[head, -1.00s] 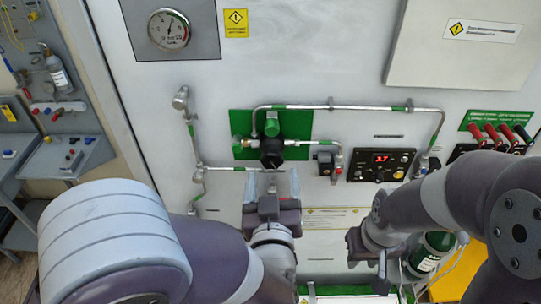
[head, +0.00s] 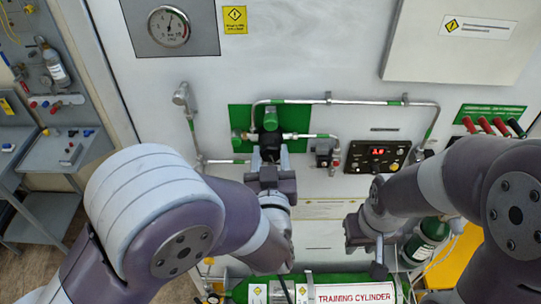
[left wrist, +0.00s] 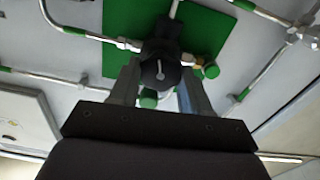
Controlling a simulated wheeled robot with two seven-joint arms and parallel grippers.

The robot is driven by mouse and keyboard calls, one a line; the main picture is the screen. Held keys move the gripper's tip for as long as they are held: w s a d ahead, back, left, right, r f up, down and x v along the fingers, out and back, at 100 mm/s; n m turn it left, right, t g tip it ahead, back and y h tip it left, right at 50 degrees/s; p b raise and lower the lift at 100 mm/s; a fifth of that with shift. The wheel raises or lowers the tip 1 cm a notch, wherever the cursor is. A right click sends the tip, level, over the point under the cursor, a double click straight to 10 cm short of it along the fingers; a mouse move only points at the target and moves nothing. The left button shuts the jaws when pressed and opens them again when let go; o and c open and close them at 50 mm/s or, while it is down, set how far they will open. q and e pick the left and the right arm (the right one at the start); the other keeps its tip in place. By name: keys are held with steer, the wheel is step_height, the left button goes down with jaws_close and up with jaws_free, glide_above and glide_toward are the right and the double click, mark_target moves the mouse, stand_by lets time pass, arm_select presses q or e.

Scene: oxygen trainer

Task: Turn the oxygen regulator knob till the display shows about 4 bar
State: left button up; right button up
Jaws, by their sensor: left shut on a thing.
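The black regulator knob (head: 269,150) sits on the green panel (head: 240,117) on the wall. In the left wrist view the round knob (left wrist: 160,70) has a pale pointer line and lies between my fingers. My left gripper (head: 270,158) is shut on the knob, its fingers at either side; it also shows in the left wrist view (left wrist: 160,88). The red digital display (head: 377,152) is lit on a black control box at the right; its digits are too small to read surely. My right gripper (head: 378,262) hangs below the box, apart from it; its jaws are unclear.
Metal pipes with green bands run around the panel. A round dial gauge (head: 169,27) is at the upper left. Red-handled levers (head: 486,125) are at the right. A green training cylinder (head: 240,292) lies at the bottom, and another green cylinder (head: 428,238) stands at the lower right.

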arm_select(q)
steer(key=shift+m, duration=0.7)
steer(key=o, duration=1.1)
steer(key=shift+c, duration=0.2)
steer(key=shift+s+f, duration=0.1)
